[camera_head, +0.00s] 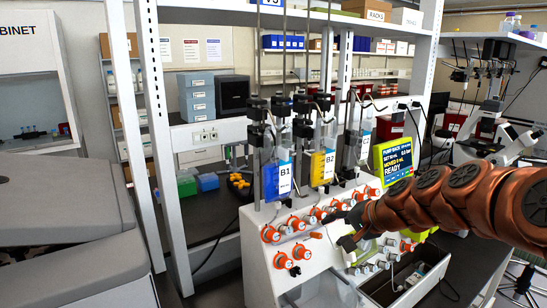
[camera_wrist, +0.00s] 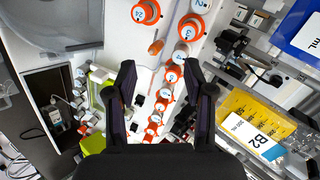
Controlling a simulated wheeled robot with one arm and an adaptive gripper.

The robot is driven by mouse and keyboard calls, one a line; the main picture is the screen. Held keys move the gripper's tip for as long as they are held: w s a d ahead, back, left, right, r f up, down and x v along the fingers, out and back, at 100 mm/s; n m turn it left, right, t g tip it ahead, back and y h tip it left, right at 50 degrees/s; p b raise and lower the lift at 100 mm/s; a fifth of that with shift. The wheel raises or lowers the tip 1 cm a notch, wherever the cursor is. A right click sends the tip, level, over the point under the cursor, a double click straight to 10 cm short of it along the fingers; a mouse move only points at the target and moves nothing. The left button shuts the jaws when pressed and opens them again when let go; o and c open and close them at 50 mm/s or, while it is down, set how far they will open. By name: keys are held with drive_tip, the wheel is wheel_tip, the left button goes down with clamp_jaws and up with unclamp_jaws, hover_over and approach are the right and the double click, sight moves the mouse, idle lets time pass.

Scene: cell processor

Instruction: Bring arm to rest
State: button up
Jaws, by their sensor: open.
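My copper-coloured arm reaches in from the right in the head view. My gripper (camera_head: 350,228) is in front of the cell processor (camera_head: 262,240), a white console with rows of orange knobs. In the wrist view my gripper (camera_wrist: 161,82) shows two black fingers spread apart with nothing between them. Orange knobs (camera_wrist: 182,50) lie beyond and between the fingertips. I cannot tell whether a finger touches a knob.
A blue bag B1 (camera_head: 271,183) and a yellow bag B2 (camera_head: 318,170) hang above the console. A green screen (camera_head: 396,158) reads READY. An open compartment (camera_head: 383,287) is below right. A microscope (camera_head: 487,135) stands at right. White shelf posts (camera_head: 160,130) rise at left.

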drive_tip(key=s+a+f+n+g+h, duration=0.1)
drive_tip(key=s+a+f+n+g, duration=0.2)
drive_tip(key=s, duration=0.9)
drive_tip(key=s+a+f+n+g+h, duration=0.1)
drive_tip(key=s+f+n+g+h, duration=0.3)
drive_tip(key=s, duration=0.9)
drive_tip(key=s+d+f+g, duration=0.1)
drive_tip(key=s+d+f, duration=0.1)
drive_tip(key=s, duration=0.5)
drive_tip(key=s+d+f+g, duration=0.1)
drive_tip(key=s+d+f, duration=0.1)
drive_tip(key=s+d, duration=0.2)
drive_tip(key=s, duration=0.3)
drive_tip(key=shift+d+n+h, duration=0.2)
drive_tip(key=shift+n+h, duration=0.1)
drive_tip(key=shift+h, duration=0.1)
drive_tip(key=shift+f, duration=0.1)
drive_tip(key=shift+c, duration=0.4)
